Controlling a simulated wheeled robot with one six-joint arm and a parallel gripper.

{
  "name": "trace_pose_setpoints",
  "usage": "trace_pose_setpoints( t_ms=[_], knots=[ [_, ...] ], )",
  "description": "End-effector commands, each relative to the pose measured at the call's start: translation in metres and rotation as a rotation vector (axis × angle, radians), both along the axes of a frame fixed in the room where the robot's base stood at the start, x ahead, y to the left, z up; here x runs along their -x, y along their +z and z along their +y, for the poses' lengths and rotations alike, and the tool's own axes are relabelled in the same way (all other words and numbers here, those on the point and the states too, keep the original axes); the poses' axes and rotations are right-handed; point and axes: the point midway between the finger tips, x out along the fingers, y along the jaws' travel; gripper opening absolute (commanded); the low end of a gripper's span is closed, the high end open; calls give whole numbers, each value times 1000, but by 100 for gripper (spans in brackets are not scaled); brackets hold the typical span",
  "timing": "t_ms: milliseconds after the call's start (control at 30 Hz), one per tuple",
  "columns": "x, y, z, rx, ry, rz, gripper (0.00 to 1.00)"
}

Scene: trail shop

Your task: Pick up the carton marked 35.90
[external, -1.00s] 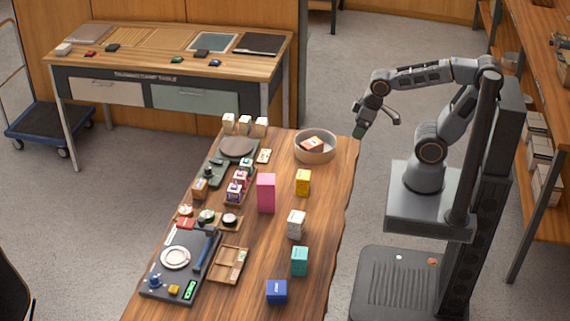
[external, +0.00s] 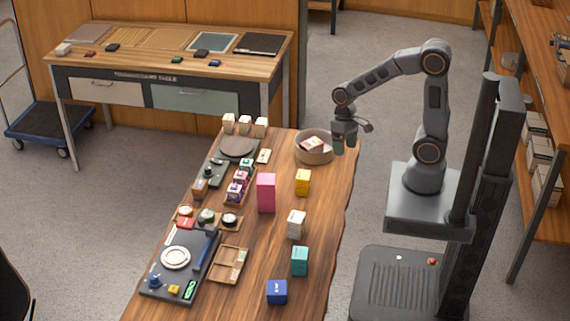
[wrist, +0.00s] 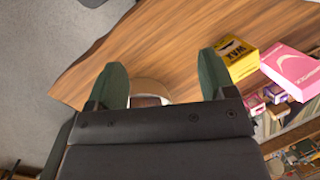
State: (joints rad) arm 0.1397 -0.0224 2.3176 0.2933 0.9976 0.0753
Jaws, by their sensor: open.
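Several cartons stand on the wooden table: a tall pink one (external: 266,193), a yellow one (external: 303,182), a white one (external: 296,224), a teal one (external: 300,261) and a blue one (external: 277,292). No 35.90 mark is legible on any of them. In the wrist view the yellow carton (wrist: 236,58) reads "WAX", and the pink carton (wrist: 292,70) lies right of it. My gripper (external: 345,146) is open and empty, fingers down, by the table's far right edge next to the round bowl. In the wrist view its fingers (wrist: 162,72) are spread wide.
The table's left side (external: 153,307) is crowded with a scale-like device, trays and small jars. Small white boxes (external: 244,125) stand at the far end. The strip along the right edge (external: 335,215) is clear.

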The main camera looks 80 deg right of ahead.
Motion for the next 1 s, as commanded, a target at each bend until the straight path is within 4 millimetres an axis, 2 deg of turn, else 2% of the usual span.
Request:
trace_pose_setpoints(
  t_ms=[33,100,267,367,500,600,667,1000],
  knots=[
    [-9,-14,4,-69,-96,82,77],
    [-24,-26,13,-172,-242,186,77],
    [-63,-43,33,-411,-568,420,77],
    [-90,-40,44,-555,-734,544,77],
    [-117,-13,56,-699,-856,640,77],
    [-122,-3,60,-749,-907,704,77],
    [-121,-7,61,-748,-920,731,77],
    [-120,-58,61,-741,-930,741,77]
  ],
)
